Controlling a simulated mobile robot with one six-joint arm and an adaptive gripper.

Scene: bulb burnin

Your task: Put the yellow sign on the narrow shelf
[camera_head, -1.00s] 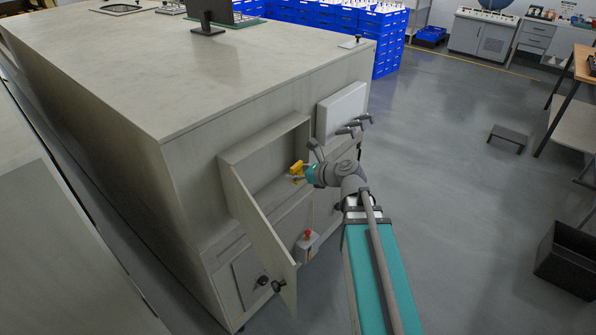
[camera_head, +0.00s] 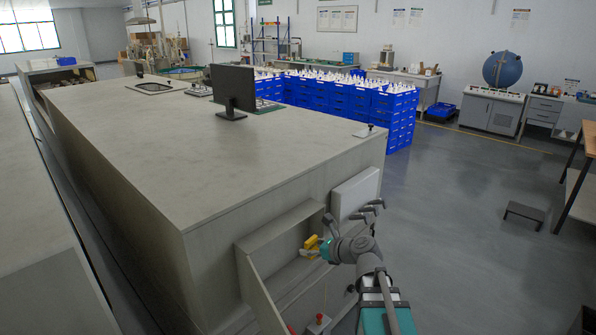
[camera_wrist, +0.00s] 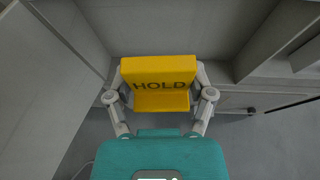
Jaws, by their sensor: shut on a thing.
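The yellow sign (camera_wrist: 160,84) bears the word HOLD and sits between the two fingers of my gripper (camera_wrist: 160,98) in the wrist view. The fingers are shut on its two sides. In the head view the sign (camera_head: 312,244) is small, held by my gripper (camera_head: 318,249) at the opening of a shallow recess in the end of the big grey bench. The narrow shelf (camera_head: 290,272) appears to be the ledge inside this recess. I cannot tell whether the sign touches it.
An open door panel (camera_head: 262,299) hangs at the left of the recess. A white box (camera_head: 355,194) is on the bench end to the right. A red-topped switch box (camera_head: 319,322) is below. Blue crates (camera_head: 350,113) stand behind the bench.

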